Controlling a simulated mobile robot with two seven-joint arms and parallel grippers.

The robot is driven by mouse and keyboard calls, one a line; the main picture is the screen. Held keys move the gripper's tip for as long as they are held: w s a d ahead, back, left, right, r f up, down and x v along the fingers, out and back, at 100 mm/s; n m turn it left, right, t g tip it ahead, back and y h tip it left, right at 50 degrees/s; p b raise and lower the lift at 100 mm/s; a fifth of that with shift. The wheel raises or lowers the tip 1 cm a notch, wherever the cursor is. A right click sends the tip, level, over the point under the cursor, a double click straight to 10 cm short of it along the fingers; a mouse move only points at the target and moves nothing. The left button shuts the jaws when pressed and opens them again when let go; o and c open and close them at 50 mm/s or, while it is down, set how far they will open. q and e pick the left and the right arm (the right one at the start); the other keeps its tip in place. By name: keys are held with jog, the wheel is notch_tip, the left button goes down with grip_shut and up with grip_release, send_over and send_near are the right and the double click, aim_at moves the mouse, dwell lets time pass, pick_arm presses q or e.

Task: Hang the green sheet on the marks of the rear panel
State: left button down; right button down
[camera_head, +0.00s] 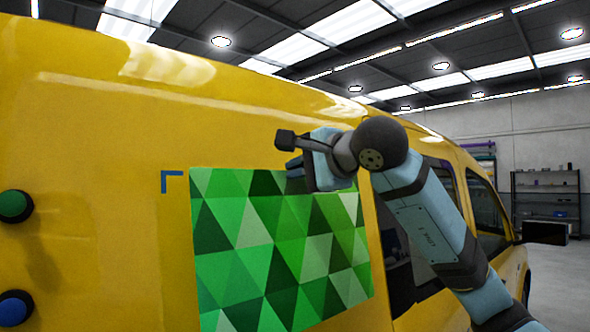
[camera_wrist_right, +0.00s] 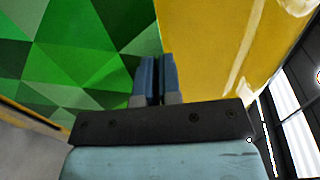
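The green sheet (camera_head: 280,250), patterned in triangles of several greens, stands upright along the yellow side panel (camera_head: 110,220) of the van. A blue corner mark (camera_head: 172,181) shows just left of its upper left corner, a small gap apart. My right gripper (camera_head: 294,172) is at the sheet's top edge, right of its middle. In the right wrist view its two blue fingers (camera_wrist_right: 157,78) are close together, with the edge of the green sheet (camera_wrist_right: 85,45) running in between them. Whether the sheet touches the panel is unclear. My left gripper is out of view.
A green knob (camera_head: 14,206) and a blue knob (camera_head: 14,308) stick out of the panel at the far left. The van's windows (camera_head: 440,180) and mirror (camera_head: 546,232) lie to the right, behind my right arm. Shelves (camera_head: 546,195) stand far back.

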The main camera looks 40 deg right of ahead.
jog(key=shift+w+a+f+p, duration=0.1)
jog(key=shift+w+f, duration=0.1)
jog(key=shift+w, duration=0.9)
jog(key=shift+w+a+f+p, duration=0.1)
jog(key=shift+w+f, duration=0.15)
jog(key=shift+w, duration=0.85)
jog(key=shift+w+a+f+p, duration=0.1)
jog(key=shift+w+f, duration=0.1)
jog(key=shift+w, duration=0.9)
jog(key=shift+a, duration=0.1)
jog(key=shift+w, duration=0.55)
jog(key=c, duration=1.2)
grip_release()
jog(key=shift+w+f, duration=0.1)
